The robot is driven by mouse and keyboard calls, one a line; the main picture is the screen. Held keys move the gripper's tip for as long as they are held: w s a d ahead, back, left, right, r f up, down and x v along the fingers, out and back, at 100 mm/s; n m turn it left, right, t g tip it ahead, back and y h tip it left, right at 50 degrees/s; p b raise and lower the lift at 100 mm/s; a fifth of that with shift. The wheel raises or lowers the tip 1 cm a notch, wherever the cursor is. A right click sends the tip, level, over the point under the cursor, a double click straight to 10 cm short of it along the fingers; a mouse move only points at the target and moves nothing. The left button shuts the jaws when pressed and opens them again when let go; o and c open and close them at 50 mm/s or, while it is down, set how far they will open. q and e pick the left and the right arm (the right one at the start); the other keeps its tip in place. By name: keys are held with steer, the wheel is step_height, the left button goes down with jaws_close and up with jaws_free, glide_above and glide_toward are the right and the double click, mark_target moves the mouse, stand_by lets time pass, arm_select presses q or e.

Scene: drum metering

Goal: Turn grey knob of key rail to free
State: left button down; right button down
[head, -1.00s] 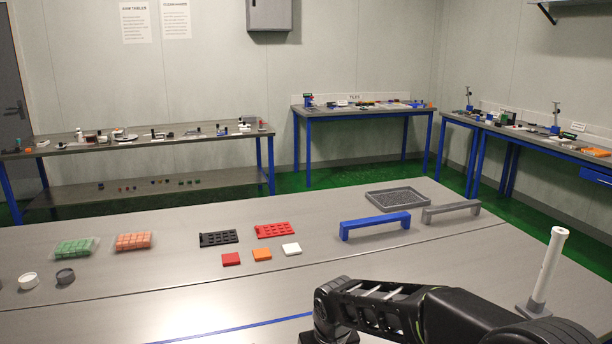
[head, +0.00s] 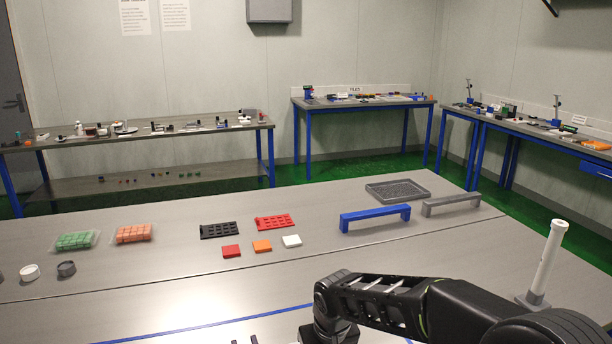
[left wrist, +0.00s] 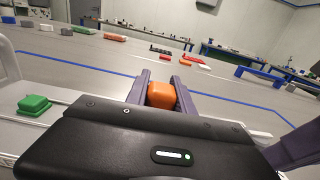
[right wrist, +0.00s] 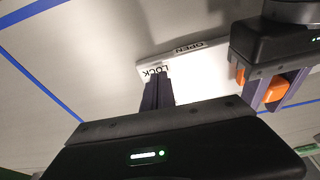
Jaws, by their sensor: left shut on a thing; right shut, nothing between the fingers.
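A white plate (right wrist: 205,65) lettered OPEN and LOCK shows in the right wrist view. It may be part of the key rail, but I cannot tell. I cannot make out a grey knob in any view. My right gripper (right wrist: 158,82) is shut and empty, its fingertips over the plate beside the word LOCK. My left gripper (left wrist: 168,88) is shut on an orange piece (left wrist: 161,96). The left gripper and the orange piece (right wrist: 275,90) also show at the right of the right wrist view, beside the plate.
A white post (head: 545,262) on a grey base stands at the right. A blue bridge (head: 375,213), a grey bridge (head: 450,202) and a grey tray (head: 397,190) are farther back. A green piece (left wrist: 34,104) lies left of my left gripper. The middle tabletop is mostly clear.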

steer(key=v, duration=0.3)
steer(key=w+v, duration=0.1)
steer(key=v, duration=0.1)
steer(key=shift+a+r, duration=0.15)
steer(key=shift+r, duration=0.35)
arm_select(q)
steer(key=c, duration=1)
jaws_free()
steer(key=shift+s, duration=0.1)
steer(key=v, duration=1.1)
steer(key=shift+s+d, duration=0.15)
steer(key=shift+s, duration=0.2)
